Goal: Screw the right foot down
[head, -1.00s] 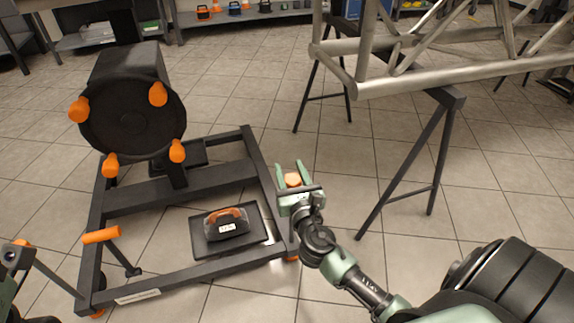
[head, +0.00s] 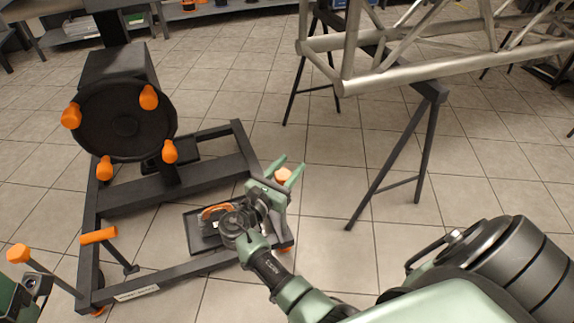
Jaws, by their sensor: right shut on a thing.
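The right foot's orange knob (head: 283,175) is at the right side of the dark wheeled frame (head: 240,140). My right gripper (head: 284,173) is shut on this knob, with its green fingers on either side. The gripper and wrist hide the foot's stem and part of the frame's right rail. An orange piece (head: 288,249) shows low at the frame's front right corner. My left gripper (head: 36,286) is partly in view at the left edge, beside another orange knob (head: 18,253). Its fingers do not show clearly.
A round black plate (head: 125,120) with several orange knobs stands on the frame. A black case with an orange handle (head: 216,213) lies on the frame's tray, partly behind my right wrist. A metal truss (head: 400,70) rests on a dark trestle (head: 400,160) at right. Tiled floor between is clear.

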